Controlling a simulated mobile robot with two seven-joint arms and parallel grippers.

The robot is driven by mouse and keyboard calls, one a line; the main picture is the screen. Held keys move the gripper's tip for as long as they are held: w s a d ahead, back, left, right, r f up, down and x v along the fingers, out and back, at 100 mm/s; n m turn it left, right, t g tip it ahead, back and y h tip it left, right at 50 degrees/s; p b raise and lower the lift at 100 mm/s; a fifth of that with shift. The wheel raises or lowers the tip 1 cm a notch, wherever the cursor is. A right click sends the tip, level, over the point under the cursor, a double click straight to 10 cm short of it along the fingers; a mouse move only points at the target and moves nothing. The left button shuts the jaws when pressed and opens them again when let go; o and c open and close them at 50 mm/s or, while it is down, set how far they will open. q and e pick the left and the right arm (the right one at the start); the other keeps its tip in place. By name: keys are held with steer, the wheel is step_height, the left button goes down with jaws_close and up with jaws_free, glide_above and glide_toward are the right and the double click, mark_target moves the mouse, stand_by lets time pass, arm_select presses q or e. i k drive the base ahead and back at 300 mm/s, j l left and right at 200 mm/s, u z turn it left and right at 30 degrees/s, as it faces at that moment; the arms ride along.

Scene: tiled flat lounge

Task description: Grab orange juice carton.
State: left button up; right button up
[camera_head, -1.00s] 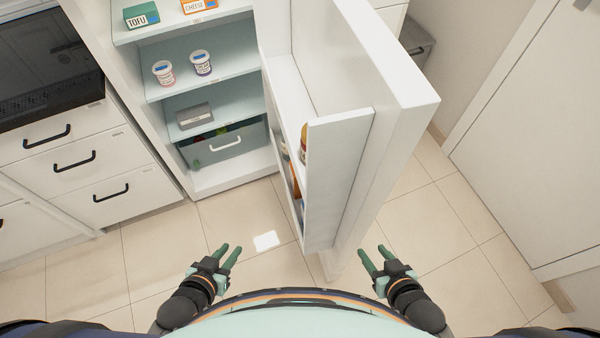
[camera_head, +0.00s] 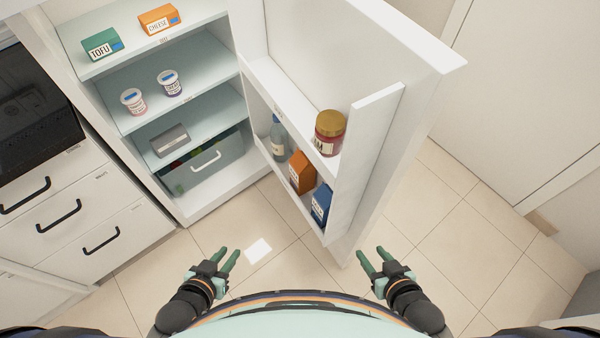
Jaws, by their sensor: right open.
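An orange carton (camera_head: 301,173) stands in the lower shelf of the open fridge door (camera_head: 375,150), between a clear bottle (camera_head: 278,138) and a blue carton (camera_head: 320,205). Its label cannot be read. My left gripper (camera_head: 229,254) is open and empty, low in the view above the floor, in front of the fridge. My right gripper (camera_head: 370,257) is open and empty, just right of the door's lower end in the picture. Both grippers are apart from the carton.
The fridge shelves hold a tofu box (camera_head: 102,44), a cheese box (camera_head: 159,20), two cups, a grey box (camera_head: 170,140) and a drawer (camera_head: 205,158). A jar (camera_head: 330,132) stands on the door's upper shelf. Drawers (camera_head: 75,220) flank the left. Tiled floor (camera_head: 440,230) is clear at right.

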mark_target(302, 171)
steer(key=j+z, duration=0.2)
steer(key=i+j+z, duration=0.1)
steer(key=j+z, duration=0.3)
steer(key=j, duration=0.6)
steer(key=j+z, duration=0.4)
steer(key=j, duration=0.6)
steer(key=i+j+z, duration=0.15)
steer(key=i, duration=0.25)
steer(key=j, duration=0.05)
